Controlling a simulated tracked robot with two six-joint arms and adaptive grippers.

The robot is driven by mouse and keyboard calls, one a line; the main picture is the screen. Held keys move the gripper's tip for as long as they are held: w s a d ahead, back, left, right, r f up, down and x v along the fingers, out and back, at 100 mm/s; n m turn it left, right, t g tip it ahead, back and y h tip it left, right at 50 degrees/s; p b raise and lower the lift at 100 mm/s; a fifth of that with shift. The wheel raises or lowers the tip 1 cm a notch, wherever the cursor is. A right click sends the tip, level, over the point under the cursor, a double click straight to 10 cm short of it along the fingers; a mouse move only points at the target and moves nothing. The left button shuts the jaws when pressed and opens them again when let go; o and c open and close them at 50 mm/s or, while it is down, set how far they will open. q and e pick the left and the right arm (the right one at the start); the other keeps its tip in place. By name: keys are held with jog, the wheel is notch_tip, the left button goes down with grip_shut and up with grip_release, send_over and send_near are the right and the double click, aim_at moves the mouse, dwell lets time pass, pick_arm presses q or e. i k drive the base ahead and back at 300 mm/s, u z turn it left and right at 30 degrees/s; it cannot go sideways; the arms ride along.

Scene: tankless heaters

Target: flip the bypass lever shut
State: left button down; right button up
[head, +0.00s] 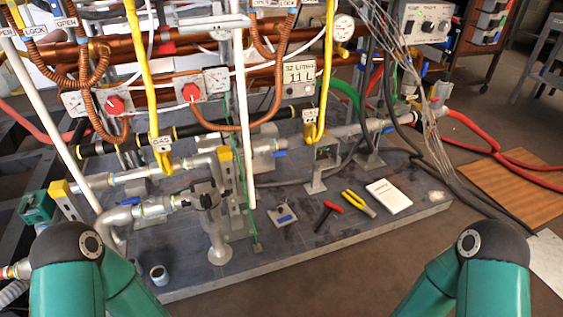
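I cannot tell which part is the bypass lever; no label naming it is readable. Candidates on the pipework include a red knob (113,104) on the left panel and a second red knob (190,92) to its right. A small blue part (280,153) shows on the lower grey pipe, and another blue part (388,129) sits farther right. A dark valve body (207,199) is at the front of the lower pipes. My two teal arms show at the bottom left and bottom right, but neither gripper is in the picture.
A grey platform (320,245) carries the pipes. A red-handled tool (328,214), yellow pliers (359,203), a white booklet (389,196) and a small cup (159,274) lie on it. Red hoses (505,158) and hanging cables (405,70) are at right. The front floor is clear.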

aim_at(279, 153)
jog(key=z, duration=0.05)
jog(key=i, duration=1)
jog(key=u, duration=0.1)
